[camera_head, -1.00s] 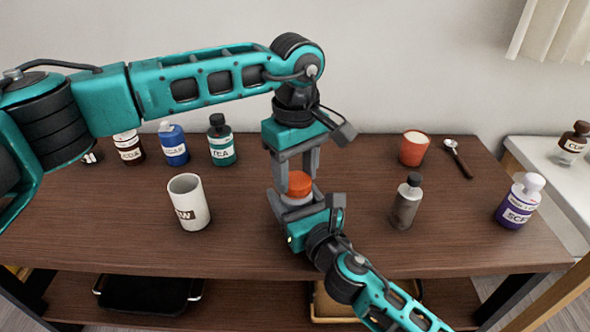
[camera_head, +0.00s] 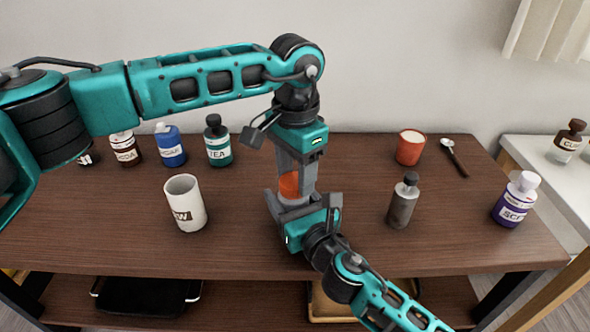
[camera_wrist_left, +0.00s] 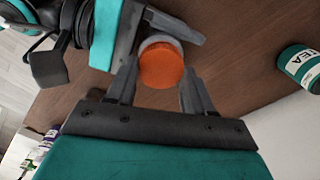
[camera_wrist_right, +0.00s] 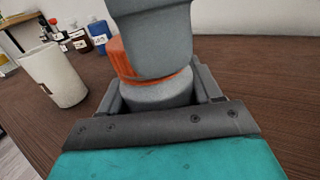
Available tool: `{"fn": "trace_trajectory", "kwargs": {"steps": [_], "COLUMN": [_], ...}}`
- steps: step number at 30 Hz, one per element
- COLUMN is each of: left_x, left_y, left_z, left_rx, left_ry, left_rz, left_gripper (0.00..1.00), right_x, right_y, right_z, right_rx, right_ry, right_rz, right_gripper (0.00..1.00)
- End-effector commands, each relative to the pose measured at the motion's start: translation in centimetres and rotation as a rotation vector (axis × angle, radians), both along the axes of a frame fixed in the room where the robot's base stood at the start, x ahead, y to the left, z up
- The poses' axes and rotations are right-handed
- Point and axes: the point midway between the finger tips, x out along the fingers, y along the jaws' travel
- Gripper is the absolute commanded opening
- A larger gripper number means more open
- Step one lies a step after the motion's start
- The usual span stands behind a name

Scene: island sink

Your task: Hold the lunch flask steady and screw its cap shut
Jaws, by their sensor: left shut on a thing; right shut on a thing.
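The lunch flask is a grey body (camera_wrist_right: 158,95) with an orange screw cap (camera_head: 289,185) on top. It stands upright on the brown table. My left gripper (camera_head: 292,182) comes down from above, its fingers shut on the cap's sides; one finger partly hides the cap in the head view. The left wrist view shows the cap (camera_wrist_left: 160,66) between both fingers. My right gripper (camera_head: 291,207) comes in low from the front and is shut around the flask body. In the right wrist view the cap (camera_wrist_right: 122,60) sits above the body, partly behind a left finger. The thread is hidden.
A white mug (camera_head: 186,203) stands to the left and a grey bottle (camera_head: 403,201) to the right. Labelled bottles (camera_head: 170,146) line the back left. An orange cup (camera_head: 410,147), a spoon (camera_head: 455,158) and a purple bottle (camera_head: 515,200) are on the right.

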Motion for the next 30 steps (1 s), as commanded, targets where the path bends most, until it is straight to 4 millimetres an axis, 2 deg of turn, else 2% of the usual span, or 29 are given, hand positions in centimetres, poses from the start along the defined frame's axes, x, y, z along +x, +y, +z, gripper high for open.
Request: {"fn": "trace_trajectory", "kwargs": {"steps": [7,8,15,23,30], "left_x": [0.0,-0.1,0.0,0.0,0.0], "left_y": [-0.1,-0.1,0.0,0.0,0.0], "left_z": [0.1,0.1,0.0,0.1,2.6], "left_rx": [-0.001,-0.001,0.0,0.0,-0.002], "left_ry": [0.001,0.001,0.0,0.0,-0.003], "left_rz": [-0.002,-0.002,0.0,0.001,0.002], "left_gripper": [0.24,0.55,0.77,0.77,0.77], "right_x": [0.0,0.0,0.0,0.0,0.0], "right_y": [-0.1,-0.1,-0.1,-0.1,0.0], "right_z": [-0.1,-0.1,-0.1,-0.1,-0.1], "right_rx": [-0.001,-0.001,-0.001,-0.002,-0.002], "right_ry": [0.002,0.002,0.002,0.001,0.001], "right_rz": [-0.002,-0.002,-0.002,-0.001,-0.001], "right_gripper": [0.0,0.0,0.0,0.0,0.0]}}
